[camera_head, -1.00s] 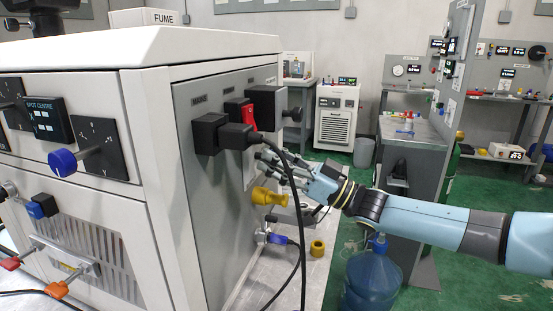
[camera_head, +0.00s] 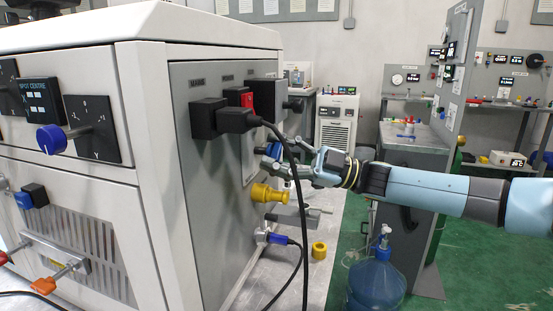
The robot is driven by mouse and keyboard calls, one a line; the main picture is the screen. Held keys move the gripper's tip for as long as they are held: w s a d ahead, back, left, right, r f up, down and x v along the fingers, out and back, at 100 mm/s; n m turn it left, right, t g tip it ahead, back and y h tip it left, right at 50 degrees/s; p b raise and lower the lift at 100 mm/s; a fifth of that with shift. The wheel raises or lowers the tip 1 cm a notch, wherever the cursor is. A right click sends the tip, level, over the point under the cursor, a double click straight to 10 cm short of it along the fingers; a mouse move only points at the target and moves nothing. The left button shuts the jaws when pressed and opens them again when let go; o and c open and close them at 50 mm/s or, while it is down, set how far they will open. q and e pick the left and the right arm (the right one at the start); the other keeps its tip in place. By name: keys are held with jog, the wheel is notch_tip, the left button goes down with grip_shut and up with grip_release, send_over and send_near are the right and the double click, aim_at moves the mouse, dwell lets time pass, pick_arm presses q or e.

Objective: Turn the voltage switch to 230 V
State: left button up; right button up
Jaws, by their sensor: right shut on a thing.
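The grey-white machine (camera_head: 215,215) fills the left, with its grey side panel facing right. My right gripper (camera_head: 272,156) is at this panel, below the red rocker switch (camera_head: 247,100) and above the yellow fitting (camera_head: 267,194). Its fingers are closed around a small blue knob (camera_head: 273,150) on the panel, which appears to be the voltage switch. The fingers and a black cable hide much of it, and I cannot read its setting. My left gripper is not in view.
A black plug (camera_head: 236,120) sits in the side panel, and its cable (camera_head: 298,200) hangs in front of my right fingers. A blue-handled valve (camera_head: 276,238) is lower on the panel. A loose yellow ring (camera_head: 319,250) lies on the bench. A blue water bottle (camera_head: 376,280) stands below my right arm.

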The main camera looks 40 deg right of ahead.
jog(key=n+g, duration=0.2)
jog(key=n, duration=0.3)
jog(key=shift+n+g+h, duration=0.3)
jog(key=shift+n+g, duration=0.7)
jog(key=shift+n, duration=1.4)
jog(key=shift+f, duration=0.1)
jog(key=o, duration=1.2)
jog(key=shift+s+d, duration=0.1)
jog(key=v, duration=1.1)
jog(key=shift+s+d, duration=0.25)
jog(key=shift+d, duration=0.05)
